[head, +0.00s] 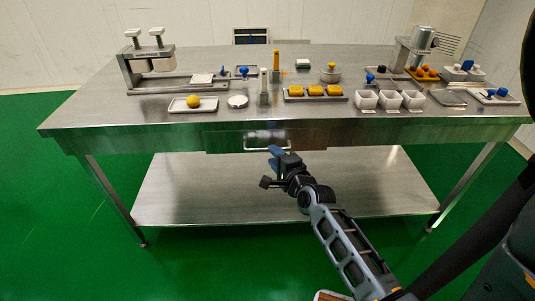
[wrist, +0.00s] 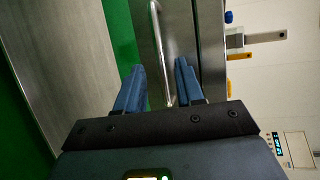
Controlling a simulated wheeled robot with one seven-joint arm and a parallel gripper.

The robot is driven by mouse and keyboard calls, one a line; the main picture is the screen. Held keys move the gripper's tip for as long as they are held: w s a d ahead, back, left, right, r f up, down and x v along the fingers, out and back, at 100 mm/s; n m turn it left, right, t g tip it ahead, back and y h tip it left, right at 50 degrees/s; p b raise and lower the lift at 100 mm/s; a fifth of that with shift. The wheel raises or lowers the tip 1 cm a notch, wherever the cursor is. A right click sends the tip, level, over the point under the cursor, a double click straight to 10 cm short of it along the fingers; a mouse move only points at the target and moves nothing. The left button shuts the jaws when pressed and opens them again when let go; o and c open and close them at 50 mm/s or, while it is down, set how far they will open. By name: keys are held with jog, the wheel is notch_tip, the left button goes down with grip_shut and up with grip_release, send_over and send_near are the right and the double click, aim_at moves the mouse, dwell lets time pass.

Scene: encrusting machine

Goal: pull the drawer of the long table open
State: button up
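The long steel table (head: 330,118) stands in front of me. Its drawer (head: 225,140) is at the middle of the front edge and looks shut, with a bar handle (head: 268,149) across it. My gripper (head: 275,152) is just in front of the handle in the head view. In the wrist view the handle (wrist: 158,45) runs down the picture, and its lower end reaches between the two blue fingers of my gripper (wrist: 160,82). The fingers are apart, one on each side of the bar, with gaps visible. I cannot tell how deep the bar lies between them.
The tabletop holds a press (head: 150,60), a white tray with a yellow ball (head: 193,102), a tray of yellow blocks (head: 315,93) and white cups (head: 390,99). A lower shelf (head: 200,190) lies under the drawer. The green floor before the table is clear.

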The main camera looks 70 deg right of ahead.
jog(key=shift+x, duration=2)
jog(key=shift+c, duration=0.3)
jog(key=shift+s, duration=0.1)
grip_shut()
